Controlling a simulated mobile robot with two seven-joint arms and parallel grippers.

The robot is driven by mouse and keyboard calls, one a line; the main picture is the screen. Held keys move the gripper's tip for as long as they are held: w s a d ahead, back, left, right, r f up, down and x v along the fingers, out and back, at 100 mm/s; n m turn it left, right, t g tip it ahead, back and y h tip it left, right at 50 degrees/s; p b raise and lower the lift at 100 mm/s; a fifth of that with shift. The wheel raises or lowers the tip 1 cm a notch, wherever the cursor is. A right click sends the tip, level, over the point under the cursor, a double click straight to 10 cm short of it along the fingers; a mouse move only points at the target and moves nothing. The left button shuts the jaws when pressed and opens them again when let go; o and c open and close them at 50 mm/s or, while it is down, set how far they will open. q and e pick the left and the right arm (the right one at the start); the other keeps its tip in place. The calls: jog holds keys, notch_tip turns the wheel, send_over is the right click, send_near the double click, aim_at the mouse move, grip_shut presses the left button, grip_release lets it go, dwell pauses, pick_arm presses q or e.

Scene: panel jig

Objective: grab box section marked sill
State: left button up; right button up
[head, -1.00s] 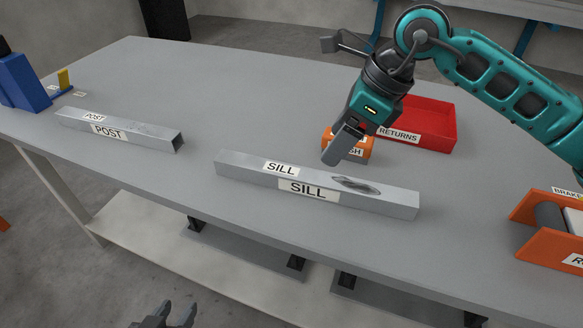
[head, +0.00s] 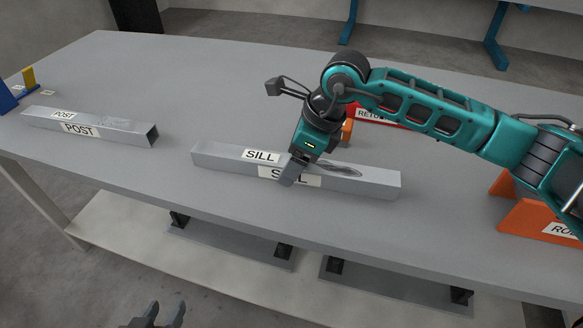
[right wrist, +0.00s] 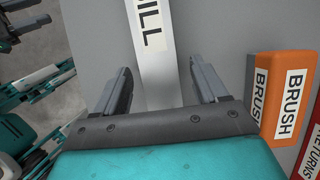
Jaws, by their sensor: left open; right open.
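The grey box section marked SILL (head: 352,184) lies on the bench, with white labels on its top and front and a dark patch on top. My right gripper (head: 289,180) is at the middle of it, fingers pointing down, and a finger hides part of the front label. In the right wrist view the jaws (right wrist: 160,70) are open, one finger on each side of the box section (right wrist: 158,45). I cannot tell whether the fingers are above it or down beside it. My left gripper (head: 166,308) is open and empty at the bottom, off the bench's front edge.
A box section marked POST (head: 110,134) lies to the left. An orange BRUSH box (right wrist: 283,95) and a red RETURNS tray (head: 378,119) are behind my right arm. An orange holder (head: 530,220) stands at the right.

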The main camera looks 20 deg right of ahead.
jog(key=shift+w+a+f, duration=0.15)
jog(key=shift+a+f, duration=0.1)
jog(key=shift+f, duration=0.4)
jog(key=shift+r, duration=0.15)
grip_shut()
